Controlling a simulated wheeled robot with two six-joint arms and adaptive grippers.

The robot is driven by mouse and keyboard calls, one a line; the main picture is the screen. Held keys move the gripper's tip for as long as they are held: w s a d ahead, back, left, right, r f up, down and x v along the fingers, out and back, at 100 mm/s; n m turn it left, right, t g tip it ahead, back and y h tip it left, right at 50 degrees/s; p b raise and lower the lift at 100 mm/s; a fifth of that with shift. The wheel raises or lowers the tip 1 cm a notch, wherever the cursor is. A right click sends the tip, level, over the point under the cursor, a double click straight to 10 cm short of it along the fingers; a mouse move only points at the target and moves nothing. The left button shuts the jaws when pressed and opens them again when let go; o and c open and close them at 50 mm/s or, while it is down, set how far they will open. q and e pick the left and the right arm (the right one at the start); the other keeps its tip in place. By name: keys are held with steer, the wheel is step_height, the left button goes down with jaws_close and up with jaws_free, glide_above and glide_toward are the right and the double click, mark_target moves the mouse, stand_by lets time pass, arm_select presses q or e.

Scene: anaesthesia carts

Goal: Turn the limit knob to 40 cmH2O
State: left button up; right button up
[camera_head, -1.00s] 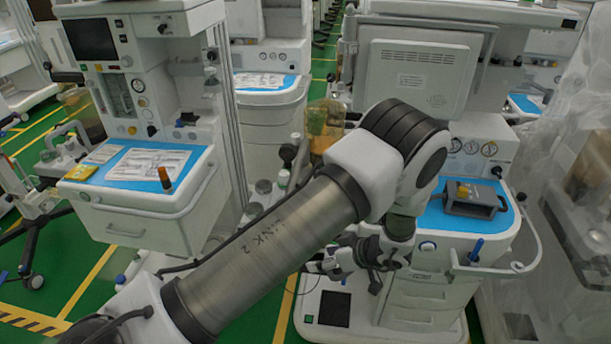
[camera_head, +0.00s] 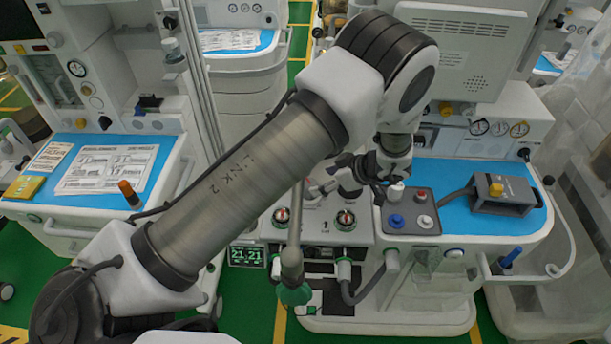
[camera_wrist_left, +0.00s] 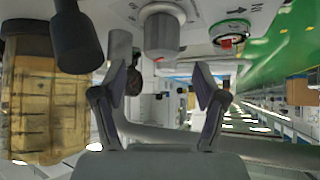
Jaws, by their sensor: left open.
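My left gripper (camera_head: 352,176) is above the back of a pale machine panel (camera_head: 318,236), left of the blue worktop. In the left wrist view, its two fingers (camera_wrist_left: 160,85) are apart with nothing between them. A grey-white cylindrical knob (camera_wrist_left: 162,34) is just beyond and above the gap. A round part with a red-and-green ring (camera_wrist_left: 230,36) is right of it. In the head view, the panel carries two round dials with red marks, a left one (camera_head: 282,216) and a right one (camera_head: 346,219). I cannot tell which part is the limit knob, nor read its setting.
A grey tray with coloured knobs (camera_head: 411,221) and a grey box (camera_head: 504,194) stand on the blue worktop (camera_head: 470,228). A hose arm with a green end (camera_head: 293,290) hangs before the panel. A yellowish canister (camera_wrist_left: 42,100) is close on the left in the wrist view.

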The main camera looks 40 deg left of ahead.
arm_select(q)
steer(key=p+x, duration=0.1)
steer(key=x, duration=0.6)
steer(key=shift+s+d+r, duration=0.1)
steer(key=shift+d+r, duration=0.05)
steer(key=shift+d, duration=0.05)
steer(key=shift+c, duration=1.3)
steer(key=c, duration=0.9)
steer(key=shift+m, duration=0.3)
